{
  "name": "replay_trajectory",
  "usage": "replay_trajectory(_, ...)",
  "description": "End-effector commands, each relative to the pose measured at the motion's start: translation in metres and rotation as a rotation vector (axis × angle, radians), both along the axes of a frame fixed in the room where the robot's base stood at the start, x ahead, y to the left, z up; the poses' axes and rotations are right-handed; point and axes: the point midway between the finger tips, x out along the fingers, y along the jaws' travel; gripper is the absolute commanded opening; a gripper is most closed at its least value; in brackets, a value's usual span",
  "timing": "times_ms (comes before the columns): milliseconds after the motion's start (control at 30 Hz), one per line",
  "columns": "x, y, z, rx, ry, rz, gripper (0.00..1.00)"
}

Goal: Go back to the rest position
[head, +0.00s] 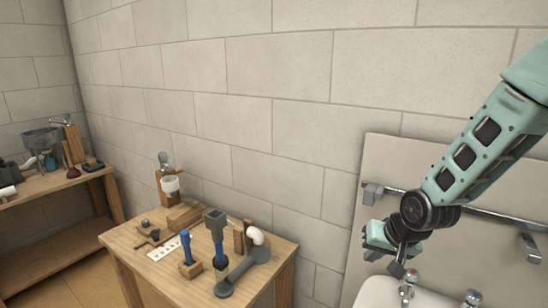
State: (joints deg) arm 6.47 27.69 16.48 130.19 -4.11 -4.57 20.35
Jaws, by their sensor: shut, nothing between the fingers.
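My arm comes in from the right edge of the head view. My gripper (396,268) hangs at its end, pointing down, in front of the pale wall panel and just above the back of the white sink (385,292). Its small fingertips look close together with nothing held. From this view I cannot tell whether the gripper touches the metal tap (408,287) below it.
A metal rail (480,219) runs behind my arm. A wooden bench (60,190) stands far left.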

Motion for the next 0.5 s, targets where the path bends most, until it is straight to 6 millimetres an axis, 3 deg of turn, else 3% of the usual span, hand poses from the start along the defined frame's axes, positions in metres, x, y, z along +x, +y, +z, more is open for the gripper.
replay_trajectory(33,-0.026,0.027,0.013,-0.032,0.027,0.095,0.00)
replay_trajectory(100,-0.066,0.055,0.027,-0.081,0.079,0.222,0.00)
replay_trajectory(200,-0.130,0.084,0.045,-0.151,0.152,0.406,0.00)
replay_trajectory(300,-0.192,0.098,0.058,-0.219,0.217,0.574,0.00)
replay_trajectory(400,-0.241,0.100,0.067,-0.272,0.269,0.703,0.00)
replay_trajectory(500,-0.273,0.098,0.072,-0.307,0.304,0.789,0.00)
